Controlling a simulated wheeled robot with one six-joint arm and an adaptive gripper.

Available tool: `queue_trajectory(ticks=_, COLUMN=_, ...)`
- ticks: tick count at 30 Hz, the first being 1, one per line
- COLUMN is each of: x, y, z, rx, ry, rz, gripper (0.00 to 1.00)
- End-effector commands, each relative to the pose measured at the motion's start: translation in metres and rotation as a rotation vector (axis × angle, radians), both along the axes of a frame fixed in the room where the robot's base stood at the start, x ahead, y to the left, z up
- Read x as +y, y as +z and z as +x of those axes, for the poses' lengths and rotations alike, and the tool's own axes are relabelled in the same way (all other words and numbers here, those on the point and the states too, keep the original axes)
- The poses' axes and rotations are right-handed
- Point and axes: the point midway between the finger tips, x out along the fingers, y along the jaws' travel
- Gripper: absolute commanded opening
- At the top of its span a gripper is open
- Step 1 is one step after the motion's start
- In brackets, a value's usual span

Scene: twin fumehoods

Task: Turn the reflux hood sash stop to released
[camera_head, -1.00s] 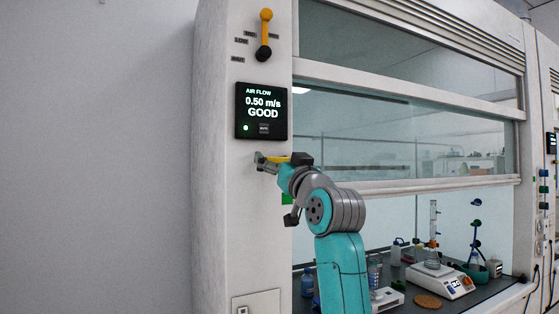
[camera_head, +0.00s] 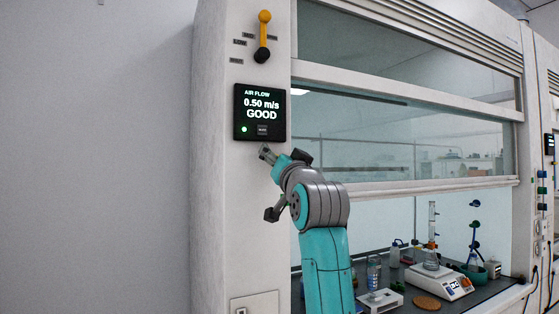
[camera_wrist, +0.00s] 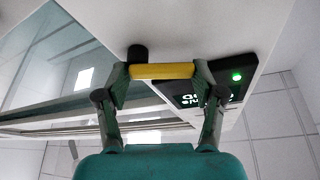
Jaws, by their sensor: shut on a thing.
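The sash stop shows in the wrist view as a short yellow bar (camera_wrist: 162,71) on the pale hood front, with a black round part (camera_wrist: 137,54) beside its left end. My gripper (camera_wrist: 163,76) is shut on the yellow bar, with one finger at each end of it. In the head view my gripper (camera_head: 267,153) is at the hood's front post, just below the air flow display (camera_head: 260,112). The yellow bar is hidden there behind my gripper and wrist, so its angle on the post cannot be told from that view.
Another yellow lever with a black end (camera_head: 263,35) sits above the display among small labels. The glass sash (camera_head: 400,140) is to the right, partly raised. Below it, a balance (camera_head: 443,283), bottles and a cork ring (camera_head: 427,303) stand on the hood worktop.

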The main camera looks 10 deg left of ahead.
Motion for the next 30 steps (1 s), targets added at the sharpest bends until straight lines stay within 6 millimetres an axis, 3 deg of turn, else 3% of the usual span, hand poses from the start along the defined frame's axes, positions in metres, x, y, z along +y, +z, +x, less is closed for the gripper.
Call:
queue_trajectory(ticks=13, x=0.0020, y=0.0032, z=-0.0017, rx=0.019, ry=0.005, rz=0.040, gripper=0.33)
queue_trajectory(ticks=14, x=0.0021, y=0.0033, z=-0.0018, rx=0.019, ry=0.005, rz=0.040, gripper=0.73)
queue_trajectory(ticks=16, x=0.0021, y=0.0030, z=-0.0018, rx=0.020, ry=0.006, rz=0.039, gripper=0.90)
queue_trajectory(ticks=30, x=-0.0029, y=-0.0011, z=-0.0071, rx=0.021, ry=0.001, rz=0.037, gripper=0.90)
